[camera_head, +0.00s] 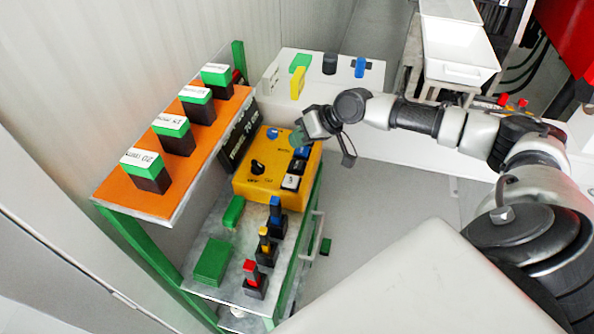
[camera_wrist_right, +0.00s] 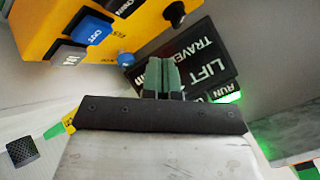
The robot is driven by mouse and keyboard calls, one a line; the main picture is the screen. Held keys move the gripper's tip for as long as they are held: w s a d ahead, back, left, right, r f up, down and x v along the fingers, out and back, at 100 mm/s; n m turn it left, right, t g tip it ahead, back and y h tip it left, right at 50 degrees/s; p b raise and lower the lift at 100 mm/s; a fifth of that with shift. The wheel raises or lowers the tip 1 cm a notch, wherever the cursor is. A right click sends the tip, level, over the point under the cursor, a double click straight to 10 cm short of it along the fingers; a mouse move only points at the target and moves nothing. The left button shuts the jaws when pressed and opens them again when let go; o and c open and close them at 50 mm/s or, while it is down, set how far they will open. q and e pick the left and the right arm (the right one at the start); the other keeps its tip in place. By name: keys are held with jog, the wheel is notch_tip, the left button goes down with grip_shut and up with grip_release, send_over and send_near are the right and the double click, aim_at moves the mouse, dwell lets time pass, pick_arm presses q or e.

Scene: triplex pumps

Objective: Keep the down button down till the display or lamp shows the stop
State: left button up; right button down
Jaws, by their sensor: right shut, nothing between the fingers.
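The yellow control box (camera_head: 272,184) stands on the shelf unit and also fills the top left of the wrist view (camera_wrist_right: 48,18). The dark button marked DOWN (camera_wrist_right: 120,4) is at the wrist view's top edge, beside a blue button (camera_wrist_right: 92,31) and a grey one (camera_wrist_right: 69,54). My right gripper (camera_head: 298,139) is shut and empty over the box's far end. In the wrist view its green fingertips (camera_wrist_right: 162,76) appear clear of the DOWN button, in front of the black display (camera_wrist_right: 188,60). The display reads LIFT TRAVEL and RUN, with a green glow beside RUN. My left gripper is out of view.
An orange shelf (camera_head: 187,140) with several green-topped black blocks is left of the box. Coloured levers (camera_head: 265,246) and a green block (camera_head: 212,262) sit on the lower shelf. A white bench (camera_head: 318,78) is behind.

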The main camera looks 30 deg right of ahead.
aim_at(298, 163)
notch_tip(298, 163, down, 2)
jog(key=shift+f+b, duration=0.15)
jog(key=shift+b, duration=0.4)
jog(key=shift+w+f+b, duration=0.1)
jog(key=shift+f+b, duration=0.25)
jog(key=shift+f, duration=0.65)
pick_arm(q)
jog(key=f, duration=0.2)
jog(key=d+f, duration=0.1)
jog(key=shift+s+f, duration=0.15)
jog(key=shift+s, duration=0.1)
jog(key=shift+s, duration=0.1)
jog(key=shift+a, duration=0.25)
pick_arm(e)
jog(key=shift+f, duration=0.15)
jog(key=shift+f, duration=0.3)
